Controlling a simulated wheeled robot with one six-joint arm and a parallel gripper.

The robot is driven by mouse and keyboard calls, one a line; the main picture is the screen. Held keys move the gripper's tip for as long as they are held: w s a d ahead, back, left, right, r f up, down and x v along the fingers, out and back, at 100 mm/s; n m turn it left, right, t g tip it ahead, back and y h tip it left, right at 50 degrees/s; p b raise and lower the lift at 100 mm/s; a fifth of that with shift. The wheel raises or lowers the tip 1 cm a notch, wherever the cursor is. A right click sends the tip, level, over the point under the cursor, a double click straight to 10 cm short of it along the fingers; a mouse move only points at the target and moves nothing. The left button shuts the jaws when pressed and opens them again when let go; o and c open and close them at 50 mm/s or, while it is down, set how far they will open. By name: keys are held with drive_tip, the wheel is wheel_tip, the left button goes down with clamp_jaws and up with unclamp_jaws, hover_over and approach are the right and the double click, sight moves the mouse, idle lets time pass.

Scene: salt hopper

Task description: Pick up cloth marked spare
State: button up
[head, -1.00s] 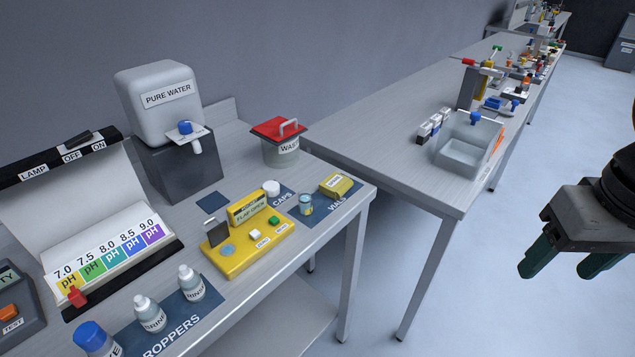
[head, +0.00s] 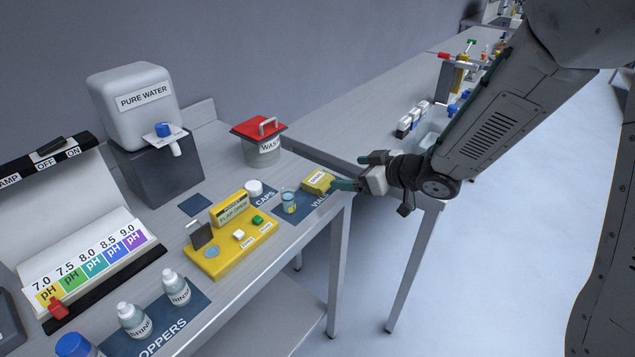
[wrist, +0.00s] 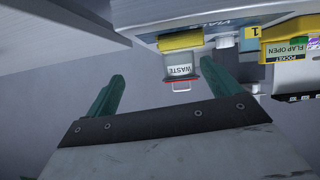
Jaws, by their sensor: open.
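The cloth marked spare is a small folded yellow cloth (head: 317,182) with a white label, lying at the right end of the left bench on the blue vials mat (head: 297,209). In the wrist view, which is upside down, the yellow cloth (wrist: 180,41) is above and between my fingers. My gripper (head: 356,172) is open and empty, just right of the cloth at the bench's end, with one green finger close to it. I cannot tell whether that finger touches it. My gripper (wrist: 163,70) also shows in the wrist view with its green fingers apart.
A small vial (head: 289,203) stands left of the cloth, beside the yellow pocket unit (head: 230,250) and a white cap (head: 254,188). The waste bin (head: 262,150) with a red lid stands behind. A second bench (head: 345,120) lies beyond, with open floor right.

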sight(319, 179)
drive_tip(key=shift+s+a+f+n+g+y, duration=0.15)
drive_tip(key=shift+s+a+f+g+y, duration=0.1)
drive_tip(key=shift+a+f+y, duration=0.25)
drive_tip(key=shift+s+a+f+n+g+y, duration=0.15)
drive_tip(key=shift+s+a+y, duration=0.15)
drive_tip(key=shift+a, duration=0.4)
drive_tip(key=x, duration=0.2)
drive_tip(key=shift+w+a+f, duration=0.1)
drive_tip(key=shift+a, duration=0.25)
drive_tip(key=x, duration=0.5)
drive_tip(key=c, duration=1)
